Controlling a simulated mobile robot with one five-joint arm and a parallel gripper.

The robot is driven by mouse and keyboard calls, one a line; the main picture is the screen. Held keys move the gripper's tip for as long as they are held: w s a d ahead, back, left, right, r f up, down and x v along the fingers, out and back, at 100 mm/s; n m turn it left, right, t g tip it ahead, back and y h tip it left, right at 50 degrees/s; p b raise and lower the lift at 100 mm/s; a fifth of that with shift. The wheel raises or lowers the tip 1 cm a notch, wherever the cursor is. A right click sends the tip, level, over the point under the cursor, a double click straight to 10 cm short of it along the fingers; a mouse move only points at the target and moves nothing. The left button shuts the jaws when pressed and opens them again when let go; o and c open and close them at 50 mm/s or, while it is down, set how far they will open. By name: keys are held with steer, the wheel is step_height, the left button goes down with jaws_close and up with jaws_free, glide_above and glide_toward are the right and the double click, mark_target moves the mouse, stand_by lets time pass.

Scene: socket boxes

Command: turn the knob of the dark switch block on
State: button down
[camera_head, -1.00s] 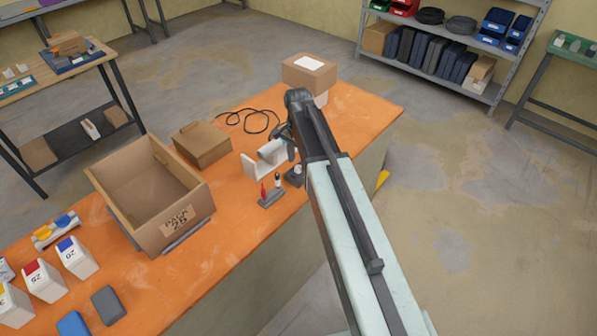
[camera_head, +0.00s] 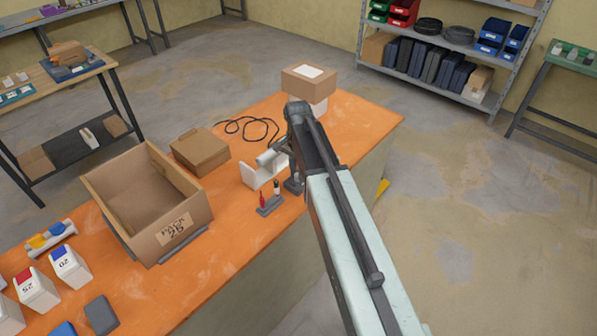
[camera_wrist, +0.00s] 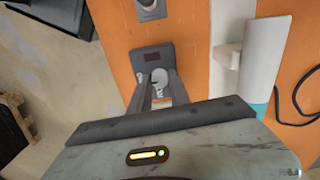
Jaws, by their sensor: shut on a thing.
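The dark switch block (camera_wrist: 152,57) lies on the orange bench top in the wrist view. Its pale round knob (camera_wrist: 159,77) sits between the fingertips of my gripper (camera_wrist: 160,86), which is shut on it. The fingers hide part of the knob, and I cannot tell its setting clearly. In the head view the dark block (camera_head: 293,186) shows only partly, near the bench's front edge. My arm covers much of my gripper (camera_head: 292,165) there.
A white stand with a pale cylinder (camera_head: 262,172) is close left of the block. A small grey rack (camera_head: 270,206) with a red-handled tool is in front. An open carton (camera_head: 185,232), a closed box (camera_head: 200,152) and a black cable (camera_head: 250,127) lie farther left and behind.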

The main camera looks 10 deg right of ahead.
steer(key=n, duration=0.4)
steer(key=shift+w+n, duration=0.1)
steer(key=shift+n, duration=0.3)
steer(key=n, duration=0.8)
steer(key=shift+n, duration=2.2)
steer(key=c, duration=1.2)
jaws_free()
steer(key=shift+r, duration=0.1)
